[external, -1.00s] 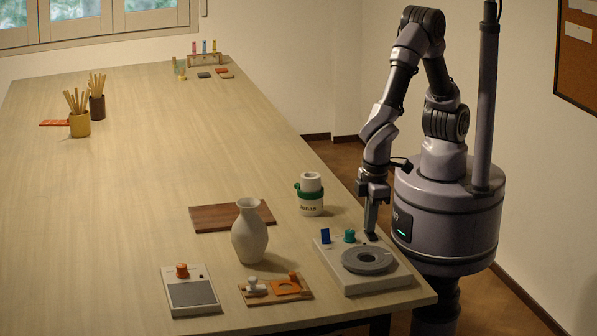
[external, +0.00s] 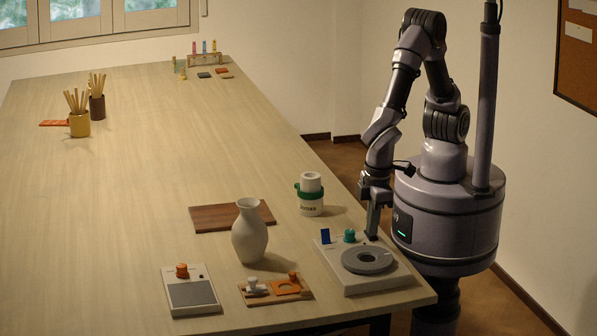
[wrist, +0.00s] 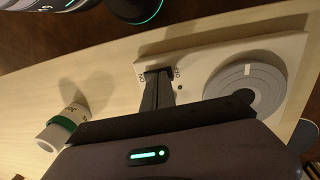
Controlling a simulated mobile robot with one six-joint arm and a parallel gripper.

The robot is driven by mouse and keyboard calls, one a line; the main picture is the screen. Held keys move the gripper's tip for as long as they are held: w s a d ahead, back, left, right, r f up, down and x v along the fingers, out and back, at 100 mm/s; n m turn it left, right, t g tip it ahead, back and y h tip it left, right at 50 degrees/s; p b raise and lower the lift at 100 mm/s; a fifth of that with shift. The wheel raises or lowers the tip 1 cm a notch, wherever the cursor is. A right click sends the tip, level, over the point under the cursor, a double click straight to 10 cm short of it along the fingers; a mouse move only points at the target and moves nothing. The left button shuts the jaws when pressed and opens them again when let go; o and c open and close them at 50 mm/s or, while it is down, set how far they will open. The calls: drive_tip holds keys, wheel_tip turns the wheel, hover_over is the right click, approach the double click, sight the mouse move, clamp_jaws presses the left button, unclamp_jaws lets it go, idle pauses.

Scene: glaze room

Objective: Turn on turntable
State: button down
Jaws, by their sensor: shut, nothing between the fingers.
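The turntable is a pale box (external: 385,283) with a grey ring-shaped disc (external: 367,260) on top, at the table's front right corner. A teal knob (external: 349,235) and a blue upright piece (external: 325,236) stand at its back left. My gripper (external: 371,238) is shut and empty, pointing down at the box's back edge, right of the knob. In the wrist view the shut fingertips (wrist: 158,71) are between two small printed marks on the box, left of the disc (wrist: 245,88). They hide what lies beneath them; I cannot tell whether they touch it.
A white jar with a green band (external: 311,195), a brown board (external: 215,217), a white vase (external: 250,232), an orange-knobbed device (external: 191,293) and a small fixture board (external: 265,296) stand to the left. The table's middle is clear.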

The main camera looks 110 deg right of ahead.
drive_tip(key=shift+d+r, duration=0.1)
drive_tip(key=shift+d, duration=0.05)
wheel_tip(320, 180, up, 14)
drive_tip(key=a+p, duration=0.2)
drive_tip(key=p, duration=0.4)
drive_tip(key=b, duration=0.5)
approach(374, 239)
drive_tip(key=d+f, duration=0.1)
drive_tip(key=f, duration=0.1)
drive_tip(key=d+f, duration=0.3)
drive_tip(key=f, duration=0.1)
drive_tip(key=shift+d, duration=0.25)
drive_tip(key=shift+f, duration=0.1)
